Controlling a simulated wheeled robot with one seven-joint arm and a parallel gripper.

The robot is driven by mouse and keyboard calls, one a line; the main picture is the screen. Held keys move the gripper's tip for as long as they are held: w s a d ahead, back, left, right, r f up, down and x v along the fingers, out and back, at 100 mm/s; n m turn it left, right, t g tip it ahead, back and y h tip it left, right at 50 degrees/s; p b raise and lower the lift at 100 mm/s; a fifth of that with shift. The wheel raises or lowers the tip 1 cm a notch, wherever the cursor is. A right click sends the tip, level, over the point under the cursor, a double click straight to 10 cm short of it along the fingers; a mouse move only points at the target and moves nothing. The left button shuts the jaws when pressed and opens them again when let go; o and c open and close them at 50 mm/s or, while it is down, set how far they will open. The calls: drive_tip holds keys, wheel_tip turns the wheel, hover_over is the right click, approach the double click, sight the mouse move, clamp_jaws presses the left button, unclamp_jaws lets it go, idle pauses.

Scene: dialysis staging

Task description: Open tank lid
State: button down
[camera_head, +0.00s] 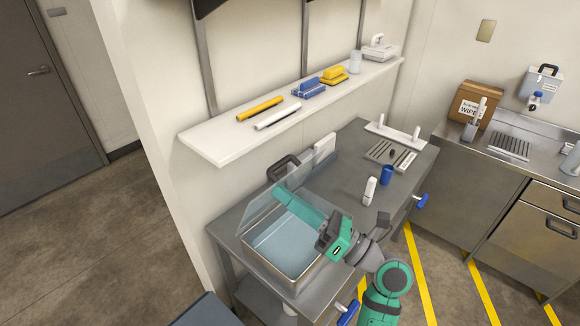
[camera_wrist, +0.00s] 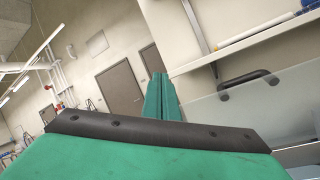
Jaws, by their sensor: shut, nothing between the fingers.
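The tank (camera_head: 293,278) is an open-topped metal box holding pale blue liquid, at the left end of the steel table. Its clear lid (camera_head: 258,212) stands raised at a steep angle along the tank's back left side. A dark handle (camera_head: 283,166) is at the lid's upper part. My gripper (camera_head: 281,193) is over the tank, its teal fingers pointing up-left at the lid's inner side. In the wrist view the shut, empty fingers (camera_wrist: 160,84) are left of the clear pane (camera_wrist: 235,118) and its handle (camera_wrist: 250,78). I cannot tell whether they touch the lid.
A white wall shelf (camera_head: 215,143) with yellow and blue items is above the tank's back. The floor at left is clear.

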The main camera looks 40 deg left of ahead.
drive_tip(key=w+a+n+h, duration=0.2)
drive_tip(key=w+n+h, duration=0.1)
drive_tip(key=w+h, duration=0.1)
drive_tip(key=n+t+h, duration=0.2)
drive_tip(key=t+h, duration=0.1)
drive_tip(key=h, duration=0.2)
approach(279, 166)
drive_tip(key=shift+m+t, duration=0.3)
drive_tip(key=x, duration=0.4)
drive_tip(key=shift+a+f, duration=0.1)
drive_tip(key=shift+a, duration=0.15)
drive_tip(key=shift+s+a+f, duration=0.15)
drive_tip(key=shift+a+f, duration=0.15)
drive_tip(key=shift+a, duration=0.45)
